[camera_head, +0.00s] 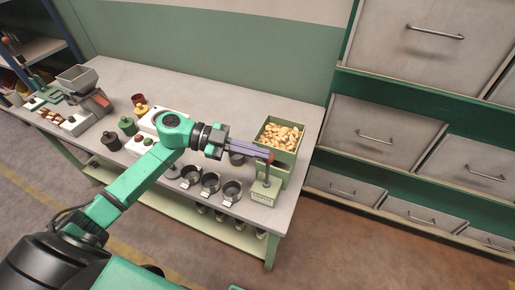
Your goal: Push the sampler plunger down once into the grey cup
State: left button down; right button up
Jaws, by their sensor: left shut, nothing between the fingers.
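The sampler stands at the table's right end. Its green hopper (290,155) is full of pale nuts, and a labelled base (262,196) sits in front. My left gripper (266,153) is shut and empty, reaching from the left at knob height. Its fingertips overlap the knob in the picture; I cannot tell whether they touch it. Several dark grey cups stand near the front edge, one of them here (232,191). I cannot tell which is the task's cup. My right gripper is out of view.
A grey-topped table (255,106) carries everything. Black, green and red-yellow containers stand left of my arm, with a grey hopper machine (78,80) at the far left. Grey drawers (375,128) rise beyond the right end. The back of the tabletop is clear.

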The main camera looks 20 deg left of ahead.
pick_arm(q)
notch_tip(320, 180, down, 2)
jog(key=shift+f, duration=0.1)
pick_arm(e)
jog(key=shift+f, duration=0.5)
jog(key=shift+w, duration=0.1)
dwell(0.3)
